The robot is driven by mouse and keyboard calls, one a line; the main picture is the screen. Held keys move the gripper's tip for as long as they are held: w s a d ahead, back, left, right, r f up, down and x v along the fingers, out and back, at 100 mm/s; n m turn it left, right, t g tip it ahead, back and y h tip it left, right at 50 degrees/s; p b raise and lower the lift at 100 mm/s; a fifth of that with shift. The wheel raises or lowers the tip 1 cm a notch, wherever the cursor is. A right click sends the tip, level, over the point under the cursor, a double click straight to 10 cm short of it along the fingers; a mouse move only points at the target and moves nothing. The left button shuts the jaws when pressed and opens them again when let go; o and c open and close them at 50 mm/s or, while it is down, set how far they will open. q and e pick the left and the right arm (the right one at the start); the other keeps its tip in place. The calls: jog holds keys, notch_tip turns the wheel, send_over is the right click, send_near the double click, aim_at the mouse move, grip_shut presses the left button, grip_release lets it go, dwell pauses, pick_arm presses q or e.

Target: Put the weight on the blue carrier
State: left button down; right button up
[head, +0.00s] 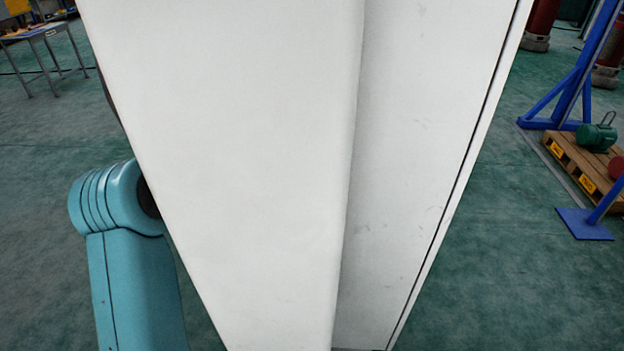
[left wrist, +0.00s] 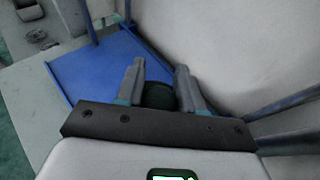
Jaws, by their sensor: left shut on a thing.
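In the left wrist view my left gripper (left wrist: 160,68) is shut on a dark round thing (left wrist: 159,95), which looks like the weight. Only a small part of it shows between the two grey fingers. The blue carrier (left wrist: 85,70) is a flat blue plate with a raised edge, seen beyond and to the left of the fingers. I cannot tell whether the weight touches the plate or hangs above it. In the head view a large white panel hides my left gripper, the weight and the carrier. My right gripper is in neither view.
The tall white panel (head: 250,150) fills the middle of the head view. At right are a blue stand (head: 578,85) and a wooden pallet (head: 570,160) with a green machine (head: 597,135). A table (head: 35,32) stands far left. Blue-grey bars (left wrist: 290,103) lie right of my gripper.

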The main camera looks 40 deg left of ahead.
pick_arm(q)
notch_tip(320, 180, down, 9)
jog(key=shift+w+a+r, duration=0.1)
jog(key=shift+w+r, duration=0.05)
jog(key=shift+r, duration=0.1)
dwell(0.3)
jog(key=c, duration=0.7)
grip_release()
jog(key=shift+f+b, duration=0.3)
jog(key=shift+s+r, duration=0.1)
jog(key=shift+s, duration=0.15)
jog(key=v, duration=1.1)
jog(key=shift+s, duration=0.4)
